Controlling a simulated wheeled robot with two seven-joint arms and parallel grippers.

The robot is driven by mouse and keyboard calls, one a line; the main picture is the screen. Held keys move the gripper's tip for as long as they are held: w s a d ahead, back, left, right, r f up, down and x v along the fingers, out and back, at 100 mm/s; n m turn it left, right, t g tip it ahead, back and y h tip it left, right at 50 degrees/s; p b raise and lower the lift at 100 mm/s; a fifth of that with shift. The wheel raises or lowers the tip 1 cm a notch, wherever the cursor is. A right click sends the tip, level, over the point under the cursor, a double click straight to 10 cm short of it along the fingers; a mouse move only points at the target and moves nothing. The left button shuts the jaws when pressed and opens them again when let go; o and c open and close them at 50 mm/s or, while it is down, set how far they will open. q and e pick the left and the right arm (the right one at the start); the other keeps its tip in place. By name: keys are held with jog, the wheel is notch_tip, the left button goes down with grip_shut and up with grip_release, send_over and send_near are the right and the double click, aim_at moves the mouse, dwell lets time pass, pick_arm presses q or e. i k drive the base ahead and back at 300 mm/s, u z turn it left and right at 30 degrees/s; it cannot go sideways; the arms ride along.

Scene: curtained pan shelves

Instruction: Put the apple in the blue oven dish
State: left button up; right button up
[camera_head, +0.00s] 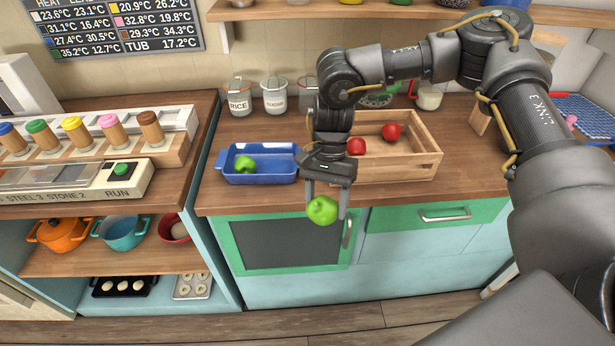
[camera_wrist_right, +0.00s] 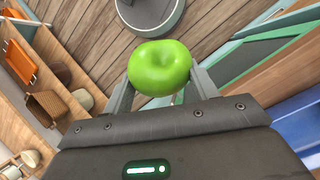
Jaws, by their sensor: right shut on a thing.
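My right gripper (camera_head: 325,205) is shut on a green apple (camera_head: 322,210). In the head view it hangs in front of the counter's front edge, before the green cabinet front. The held apple also shows between the fingers in the right wrist view (camera_wrist_right: 160,68). The blue oven dish (camera_head: 262,178) stands on the counter, to the left of and behind the gripper. Another green apple (camera_head: 245,164) lies in the dish. A wooden crate (camera_head: 400,170) behind my right arm holds two red apples (camera_head: 391,131); my arm hides part of it. My left gripper is not in view.
Jars (camera_head: 274,95) stand along the back wall. A machine with coloured knobs (camera_head: 110,150) stands on the left counter. Below it, shelves hold pots (camera_head: 60,234) and trays. Bare counter lies in front of the dish.

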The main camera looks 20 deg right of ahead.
aim_at(279, 171)
jog(key=u, duration=0.45)
jog(key=k, duration=1.1)
jog(key=u, duration=0.85)
jog(key=i, duration=1.6)
jog(key=z, duration=1.2)
jog(key=i, duration=1.2)
jog(key=z, duration=1)
